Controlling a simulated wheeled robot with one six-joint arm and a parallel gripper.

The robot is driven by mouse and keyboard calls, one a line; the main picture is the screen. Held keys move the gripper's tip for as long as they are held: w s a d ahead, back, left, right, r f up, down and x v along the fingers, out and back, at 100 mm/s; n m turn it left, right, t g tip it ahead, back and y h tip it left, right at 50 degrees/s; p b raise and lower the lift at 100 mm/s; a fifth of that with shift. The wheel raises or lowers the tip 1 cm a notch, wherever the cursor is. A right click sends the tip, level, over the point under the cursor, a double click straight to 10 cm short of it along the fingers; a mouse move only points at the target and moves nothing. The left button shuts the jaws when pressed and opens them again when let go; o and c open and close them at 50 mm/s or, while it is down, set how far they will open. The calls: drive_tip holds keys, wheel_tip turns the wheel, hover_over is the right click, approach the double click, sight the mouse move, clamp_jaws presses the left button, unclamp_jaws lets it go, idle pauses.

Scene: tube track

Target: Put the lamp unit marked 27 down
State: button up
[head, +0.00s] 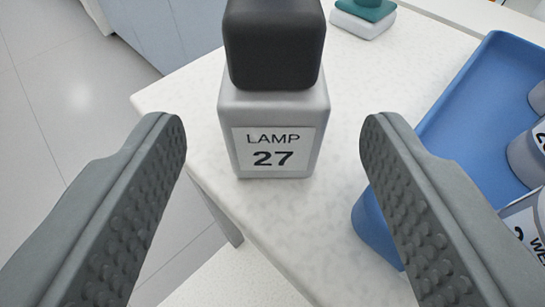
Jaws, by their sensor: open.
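The lamp unit marked 27 (274,110) stands upright on a white speckled table (340,215), near its left front edge. It has a grey body, a dark rounded top and a white label reading "LAMP 27". My gripper (272,135) is open, with one grey studded finger to the left of the unit and one to the right. Gaps show between both fingers and the unit, so neither touches it in this view. The top of the unit is cut off by the picture's upper edge.
A blue tray (440,135) with several labelled grey units stands at the right, partly behind my right finger. A teal and white object (363,15) stands at the back. The table's edge runs close by the lamp unit, with floor (60,110) beyond at left.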

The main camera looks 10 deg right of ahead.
drive_tip(key=v, duration=0.7)
drive_tip(key=shift+s, duration=0.1)
